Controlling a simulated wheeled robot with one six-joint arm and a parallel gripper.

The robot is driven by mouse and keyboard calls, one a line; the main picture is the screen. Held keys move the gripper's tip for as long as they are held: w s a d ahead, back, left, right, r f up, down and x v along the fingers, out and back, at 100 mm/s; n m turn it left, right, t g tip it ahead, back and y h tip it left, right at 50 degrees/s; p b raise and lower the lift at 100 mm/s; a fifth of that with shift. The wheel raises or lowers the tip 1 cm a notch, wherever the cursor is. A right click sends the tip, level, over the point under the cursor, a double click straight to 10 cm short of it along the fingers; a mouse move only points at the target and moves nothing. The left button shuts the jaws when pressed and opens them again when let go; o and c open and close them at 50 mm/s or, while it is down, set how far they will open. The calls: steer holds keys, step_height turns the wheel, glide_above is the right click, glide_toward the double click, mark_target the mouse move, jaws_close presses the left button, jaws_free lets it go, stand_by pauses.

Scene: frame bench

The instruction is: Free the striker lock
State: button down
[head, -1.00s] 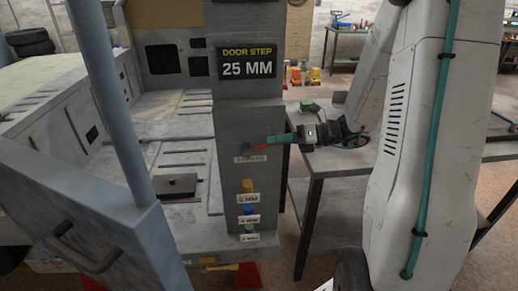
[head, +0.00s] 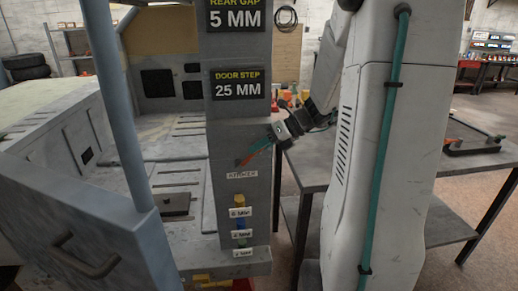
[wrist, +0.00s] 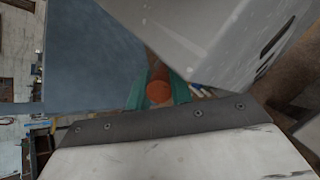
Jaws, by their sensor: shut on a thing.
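The striker lock is a small orange-red lever (head: 246,158) on the grey pillar (head: 226,195), just above a white label (head: 242,175) that seems to read "striker". My gripper (head: 264,148) comes in from the upper right with its teal fingers at the lever's outer end. In the wrist view the round orange end of the lever (wrist: 159,92) sits between the two teal fingers (wrist: 159,99), which are shut on it. The lever's root and exact angle are partly hidden by the fingers.
Signs on the pillar read "rear gap 5 mm" (head: 236,15) and "door step 25 mm" (head: 239,83). Coloured blocks with labels (head: 240,212) sit below the lever. A blue door frame with a handle (head: 85,255) stands left. A grey bench (head: 440,170) stands right, behind my arm.

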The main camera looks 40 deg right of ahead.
steer(key=c, duration=1.5)
jaws_free()
steer(key=shift+d, duration=0.1)
steer(key=v, duration=0.7)
steer(key=shift+s+d+r, duration=0.15)
steer(key=shift+s+r, duration=0.1)
steer(key=shift+s, duration=0.05)
